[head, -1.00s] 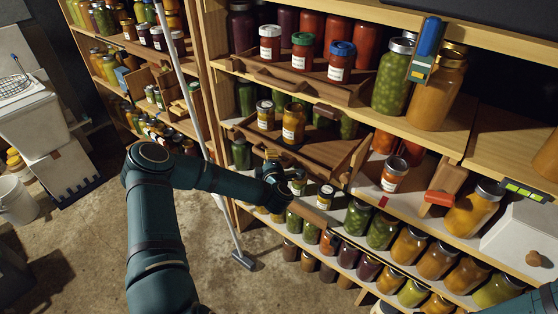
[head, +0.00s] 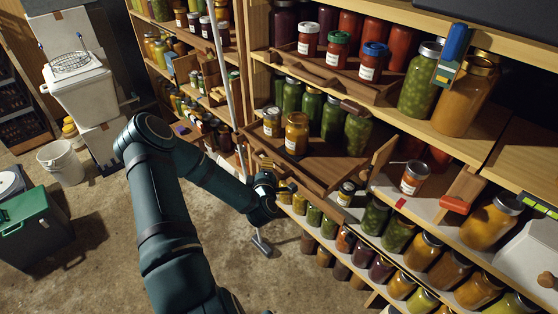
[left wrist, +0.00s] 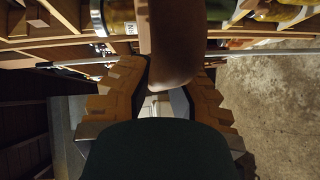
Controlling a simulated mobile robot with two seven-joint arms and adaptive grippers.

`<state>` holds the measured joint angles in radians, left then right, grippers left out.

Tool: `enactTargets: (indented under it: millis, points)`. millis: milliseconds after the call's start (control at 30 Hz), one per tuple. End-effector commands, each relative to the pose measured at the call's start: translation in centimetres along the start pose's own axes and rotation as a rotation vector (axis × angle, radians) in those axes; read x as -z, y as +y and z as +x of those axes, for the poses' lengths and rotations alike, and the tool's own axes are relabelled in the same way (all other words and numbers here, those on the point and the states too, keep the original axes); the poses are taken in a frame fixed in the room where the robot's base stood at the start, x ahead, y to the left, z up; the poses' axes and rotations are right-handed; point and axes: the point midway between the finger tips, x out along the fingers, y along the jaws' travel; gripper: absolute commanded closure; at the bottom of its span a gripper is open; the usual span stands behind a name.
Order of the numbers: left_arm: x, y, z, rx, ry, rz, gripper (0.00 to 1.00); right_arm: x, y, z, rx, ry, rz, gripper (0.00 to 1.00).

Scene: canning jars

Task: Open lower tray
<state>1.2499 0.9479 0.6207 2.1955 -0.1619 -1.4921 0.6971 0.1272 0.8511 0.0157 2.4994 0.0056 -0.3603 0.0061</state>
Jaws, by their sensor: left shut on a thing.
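The lower tray (head: 328,158) is a brown wooden tray on the middle shelf, standing out past the shelf front. Two small jars stand in it, a white-labelled jar (head: 271,122) and an amber jar (head: 297,134). My left gripper (head: 266,186) is at the tray's front. In the left wrist view its fingers are closed around a rounded brown wooden handle (left wrist: 178,45). The exact contact is partly hidden by the handle and my own wrist. My right gripper is out of view.
An upper tray (head: 325,72) with three labelled jars sits above. Full jars crowd the shelves around. A pole with a flat foot (head: 262,246) stands beside my left gripper.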

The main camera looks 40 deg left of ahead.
Motion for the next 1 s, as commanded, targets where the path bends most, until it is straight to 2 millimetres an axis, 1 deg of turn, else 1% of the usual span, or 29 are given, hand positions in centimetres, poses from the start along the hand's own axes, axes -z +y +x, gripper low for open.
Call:
enactTargets:
  millis: [33, 100, 300, 467, 767, 800, 867, 900, 1000]
  points:
    - [1.0, -0.2, -0.5, 0.001, 0.011, 0.004, 1.00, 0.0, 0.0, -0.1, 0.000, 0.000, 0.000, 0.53]
    - [1.7, -0.3, -1.1, -0.001, 0.011, 0.004, 1.00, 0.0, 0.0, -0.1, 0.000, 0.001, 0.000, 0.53]
    - [2.8, -0.7, -2.3, -0.002, 0.011, 0.003, 1.00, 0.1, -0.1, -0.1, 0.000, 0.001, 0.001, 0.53]
    - [3.1, -0.8, -2.6, -0.003, 0.011, 0.003, 1.00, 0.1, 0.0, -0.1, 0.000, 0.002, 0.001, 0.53]
    - [3.1, -0.8, -2.6, -0.003, 0.012, 0.003, 1.00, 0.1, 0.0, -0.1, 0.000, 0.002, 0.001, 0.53]
    - [3.1, -0.8, -2.5, -0.003, 0.012, 0.003, 0.73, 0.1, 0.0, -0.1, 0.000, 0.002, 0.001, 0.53]
    - [3.1, -0.8, -2.5, -0.003, 0.011, 0.003, 0.52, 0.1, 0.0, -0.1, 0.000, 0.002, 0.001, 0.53]
    - [3.1, -0.8, -2.6, -0.003, 0.010, 0.003, 0.48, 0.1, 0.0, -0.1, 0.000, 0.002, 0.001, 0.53]
    - [3.0, -0.8, -2.6, -0.002, 0.007, 0.002, 0.48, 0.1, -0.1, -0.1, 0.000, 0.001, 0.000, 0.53]
